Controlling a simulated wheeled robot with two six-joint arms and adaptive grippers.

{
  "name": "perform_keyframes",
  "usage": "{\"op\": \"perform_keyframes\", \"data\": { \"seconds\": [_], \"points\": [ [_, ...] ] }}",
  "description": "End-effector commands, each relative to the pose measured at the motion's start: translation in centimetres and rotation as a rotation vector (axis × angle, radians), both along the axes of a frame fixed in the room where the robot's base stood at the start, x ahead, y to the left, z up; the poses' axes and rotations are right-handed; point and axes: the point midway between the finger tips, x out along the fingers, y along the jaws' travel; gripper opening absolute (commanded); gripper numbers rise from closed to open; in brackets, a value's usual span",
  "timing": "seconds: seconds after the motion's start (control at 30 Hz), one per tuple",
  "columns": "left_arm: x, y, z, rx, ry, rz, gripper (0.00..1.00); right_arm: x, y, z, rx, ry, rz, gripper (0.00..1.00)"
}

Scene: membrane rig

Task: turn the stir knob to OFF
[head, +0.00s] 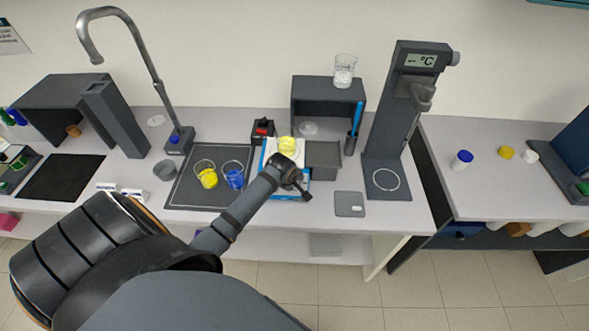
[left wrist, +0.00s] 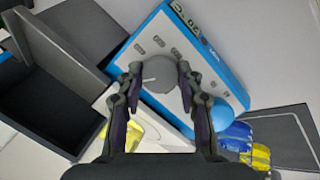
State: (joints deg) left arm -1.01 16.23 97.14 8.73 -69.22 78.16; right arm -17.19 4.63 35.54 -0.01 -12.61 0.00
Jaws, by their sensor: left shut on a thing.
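The stirrer (head: 267,155), a blue and white unit, stands on the bench with a beaker of yellow liquid (head: 287,145) on top. A white pointer line on the knob points left. My left gripper (left wrist: 157,80) has one finger on each side of the knob and is shut on it. In the head view the gripper (head: 296,184) hides the knob. A rounded blue part (left wrist: 215,115) shows beside the right finger. My right gripper is not in view.
An open grey box (head: 323,155) stands right of the stirrer. A yellow beaker (head: 206,174) and a blue beaker (head: 234,176) stand on the dark mat (head: 190,192) to the left. A tall grey instrument (head: 394,120) stands further right.

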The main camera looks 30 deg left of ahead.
Motion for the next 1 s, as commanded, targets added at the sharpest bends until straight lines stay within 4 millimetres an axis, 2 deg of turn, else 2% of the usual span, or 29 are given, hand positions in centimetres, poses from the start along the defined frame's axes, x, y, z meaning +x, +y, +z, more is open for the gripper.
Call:
{"op": "perform_keyframes", "data": {
  "seconds": [0.5,1.0],
  "points": [
    [-0.16,0.02,-0.08,-0.203,-0.125,0.349,0.05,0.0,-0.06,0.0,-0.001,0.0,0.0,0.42],
    [-0.18,0.01,-0.1,-0.279,-0.171,0.478,0.05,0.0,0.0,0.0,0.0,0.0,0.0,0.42]
  ]
}}
